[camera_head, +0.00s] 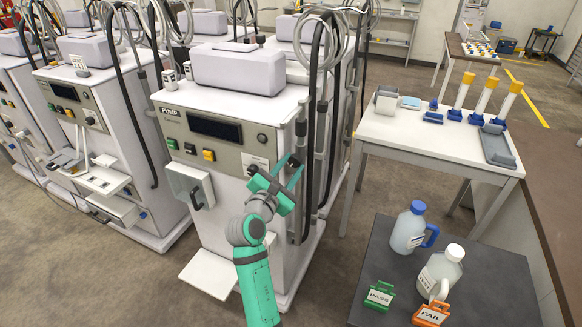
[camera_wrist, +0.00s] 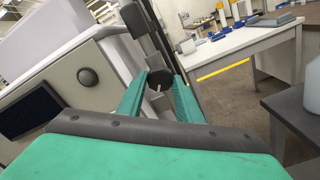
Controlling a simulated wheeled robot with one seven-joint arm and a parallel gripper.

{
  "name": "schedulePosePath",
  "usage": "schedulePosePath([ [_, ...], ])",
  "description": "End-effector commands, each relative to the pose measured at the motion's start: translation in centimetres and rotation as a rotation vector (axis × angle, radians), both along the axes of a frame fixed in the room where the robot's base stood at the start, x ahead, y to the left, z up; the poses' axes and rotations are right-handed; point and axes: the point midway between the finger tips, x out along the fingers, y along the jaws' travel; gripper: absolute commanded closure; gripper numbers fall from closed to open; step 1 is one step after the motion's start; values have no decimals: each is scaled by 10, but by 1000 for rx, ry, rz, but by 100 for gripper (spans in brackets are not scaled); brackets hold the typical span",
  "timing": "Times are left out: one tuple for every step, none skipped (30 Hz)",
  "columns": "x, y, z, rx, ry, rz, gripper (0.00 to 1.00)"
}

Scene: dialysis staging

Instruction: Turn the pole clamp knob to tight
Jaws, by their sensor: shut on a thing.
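The pole clamp knob (camera_wrist: 160,77) is a small dark round knob with a pale mark, on a dark pole (camera_wrist: 146,28) at the side of the white pump machine (camera_head: 230,130). My gripper (camera_wrist: 158,84) has teal fingers, one on each side of the knob, and is shut on it. In the head view my gripper (camera_head: 289,169) is at the machine's right front edge, and the knob (camera_head: 294,160) is partly hidden by the fingers. I cannot tell from the mark how tight the knob stands.
A white table (camera_head: 400,135) with several yellow-topped blue items stands to the right. A dark table (camera_head: 480,285) at the front right holds two jugs and the PASS and FAIL tags. Tubing loops hang above the pole. Similar machines stand left.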

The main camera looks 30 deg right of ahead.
Motion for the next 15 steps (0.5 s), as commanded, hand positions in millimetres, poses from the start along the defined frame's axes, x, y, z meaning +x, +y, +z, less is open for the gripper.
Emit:
schedulePosePath([
  [0, 1, -1, 27, -35, 1, 90],
  [0, 1, -1, 44, -59, 0, 90],
  [0, 1, -1, 65, -90, 1, 90],
  [0, 1, -1, 81, -113, 1, 90],
  [0, 1, -1, 98, -137, 1, 90],
  [0, 1, -1, 119, -168, 1, 90],
  [0, 1, -1, 135, -191, 1, 90],
  [0, 1, -1, 152, -215, 1, 90],
  [0, 1, -1, 174, -246, 0, 90],
  [0, 1, -1, 190, -269, 0, 90],
  [0, 1, -1, 206, -291, 0, 90],
  [0, 1, -1, 228, -323, 0, 90],
  [0, 1, -1, 244, -346, 0, 90],
  [0, 1, -1, 261, -369, 0, 90],
  [0, 1, -1, 283, -400, 1, 90],
])
